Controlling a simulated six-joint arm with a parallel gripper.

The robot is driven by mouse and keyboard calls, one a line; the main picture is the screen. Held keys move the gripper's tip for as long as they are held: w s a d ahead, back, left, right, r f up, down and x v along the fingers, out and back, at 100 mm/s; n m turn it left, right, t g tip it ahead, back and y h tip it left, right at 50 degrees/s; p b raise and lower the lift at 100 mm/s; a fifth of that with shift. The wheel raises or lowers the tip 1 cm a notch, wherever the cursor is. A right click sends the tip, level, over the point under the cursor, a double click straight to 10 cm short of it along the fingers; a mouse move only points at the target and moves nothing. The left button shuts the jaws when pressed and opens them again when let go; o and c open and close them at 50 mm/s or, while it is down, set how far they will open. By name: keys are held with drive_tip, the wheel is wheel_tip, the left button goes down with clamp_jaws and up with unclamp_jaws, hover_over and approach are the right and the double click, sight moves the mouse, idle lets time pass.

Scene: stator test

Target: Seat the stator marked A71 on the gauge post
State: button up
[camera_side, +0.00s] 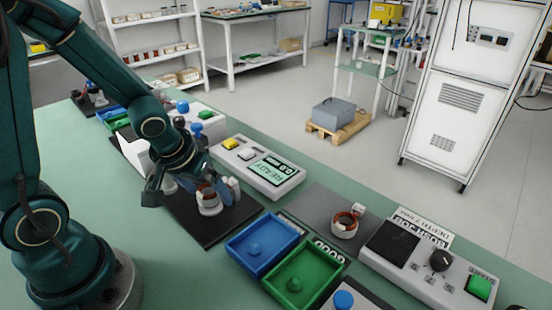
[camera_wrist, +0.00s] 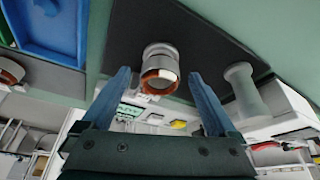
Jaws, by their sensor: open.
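A stator (camera_side: 209,201), a pale metal ring with copper windings, stands on the black mat (camera_side: 215,232). It also shows in the wrist view (camera_wrist: 160,52), between the blue fingers of my gripper (camera_wrist: 158,75). The gripper is open and empty, and in the side view my gripper (camera_side: 182,190) is close by the stator. A second stator (camera_side: 344,226) with a small white tag sits on a grey pad (camera_side: 318,206). I cannot read A71 on either stator. A pale flared post (camera_wrist: 244,90) stands beside the first stator; I cannot tell if it is the gauge post.
A blue tray (camera_side: 238,238) and a green tray (camera_side: 279,270), each with a peg-like piece, stand right of the mat. A box with a READY display (camera_side: 268,168) is behind. A control box (camera_side: 430,262) with a green button is at right.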

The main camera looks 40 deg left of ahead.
drive_tip(key=shift+v, duration=2.55)
drive_tip(key=shift+s+f, duration=0.1)
drive_tip(key=shift+s, duration=0.15)
drive_tip(key=s+d+r+m+t+h, duration=0.1)
drive_tip(key=s+d+r+m, duration=0.3)
drive_tip(key=s+d+r, duration=0.2)
drive_tip(key=shift+s+r+m+h, duration=0.2)
drive_tip(key=shift+r+m+h, duration=0.15)
drive_tip(key=shift+r, duration=0.5)
